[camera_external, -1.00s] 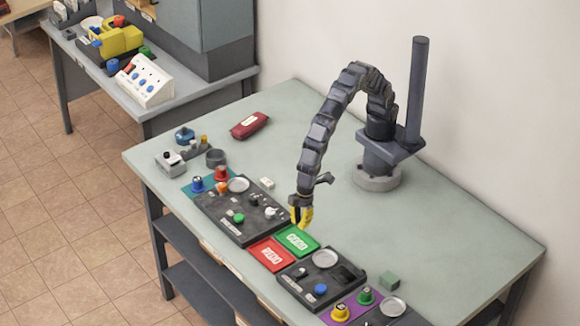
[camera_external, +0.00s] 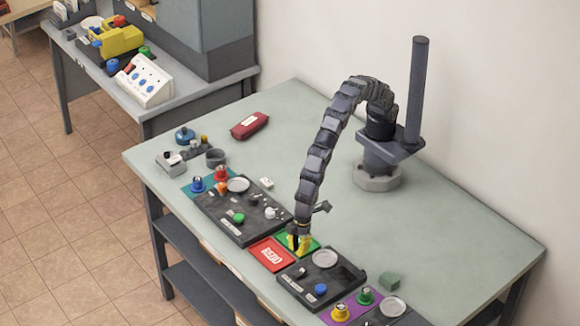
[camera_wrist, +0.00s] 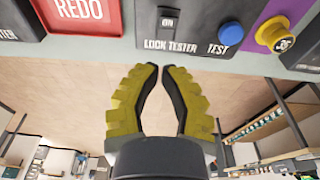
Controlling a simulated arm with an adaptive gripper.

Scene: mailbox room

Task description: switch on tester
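The lock tester panel (camera_external: 343,283) is a dark box at the front of the table, right of the red plate. It bears a round grey dish (camera_external: 325,258) and a blue button (camera_external: 320,290). In the wrist view its front edge reads LOCK TESTER, with a dark switch (camera_wrist: 168,20) marked ON and a blue TEST button (camera_wrist: 232,32). My gripper (camera_external: 298,246) has yellow fingers and hangs low over the green plate, left of the tester. In the wrist view the fingertips (camera_wrist: 161,68) nearly meet, with nothing between them.
The red REDO plate (camera_external: 271,254) and green plate (camera_external: 311,242) lie left of the tester. A larger dark panel (camera_external: 240,228) with knobs is further left. A purple pad (camera_external: 350,302) with yellow and green buttons is right. The table's back right is clear.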

